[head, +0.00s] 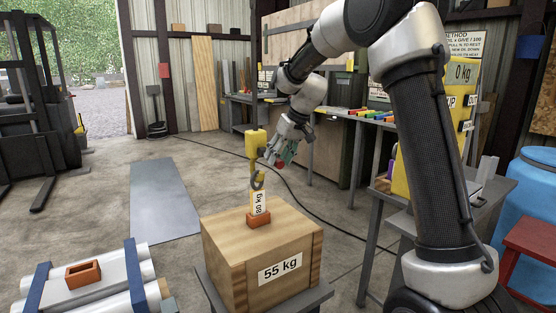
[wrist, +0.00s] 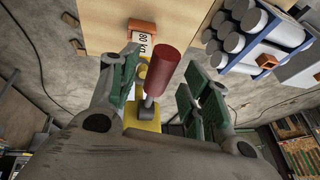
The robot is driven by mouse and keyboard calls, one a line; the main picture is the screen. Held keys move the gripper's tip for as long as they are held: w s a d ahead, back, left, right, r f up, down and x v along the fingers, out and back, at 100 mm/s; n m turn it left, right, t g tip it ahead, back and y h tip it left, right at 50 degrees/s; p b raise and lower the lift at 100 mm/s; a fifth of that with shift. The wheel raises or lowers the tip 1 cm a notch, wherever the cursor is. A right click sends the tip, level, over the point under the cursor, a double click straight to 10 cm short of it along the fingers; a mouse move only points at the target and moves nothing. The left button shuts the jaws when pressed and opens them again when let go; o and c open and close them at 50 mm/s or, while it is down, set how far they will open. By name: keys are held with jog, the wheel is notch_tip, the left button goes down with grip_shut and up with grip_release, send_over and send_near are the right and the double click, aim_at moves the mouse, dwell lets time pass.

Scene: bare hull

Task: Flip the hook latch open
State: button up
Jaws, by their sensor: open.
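A yellow hook block (head: 256,142) hangs above the wooden crate, with a dark hook (head: 257,181) below it. A red cylindrical handle (wrist: 164,72) on a short grey stem rises from the yellow body (wrist: 142,116) in the wrist view; it looks like the latch lever. The handle's red end (head: 281,164) also shows in the head view. My gripper (wrist: 160,82) is open, its green-padded fingers on either side of the red handle with gaps visible. In the head view my gripper (head: 283,153) is just right of the yellow block. Contact with the handle cannot be told.
A wooden crate (head: 225,243) marked 55 kg stands below, with an orange block (head: 259,219) and a white 80 kg tag (head: 260,203) on top. White pipes (head: 100,270) lie at the left. A workbench (head: 350,116) stands behind; a grey floor plate (head: 163,200) lies left.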

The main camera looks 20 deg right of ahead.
jog(key=shift+w+a+f, duration=0.2)
jog(key=shift+f, duration=0.45)
grip_shut()
jog(key=shift+r, duration=0.1)
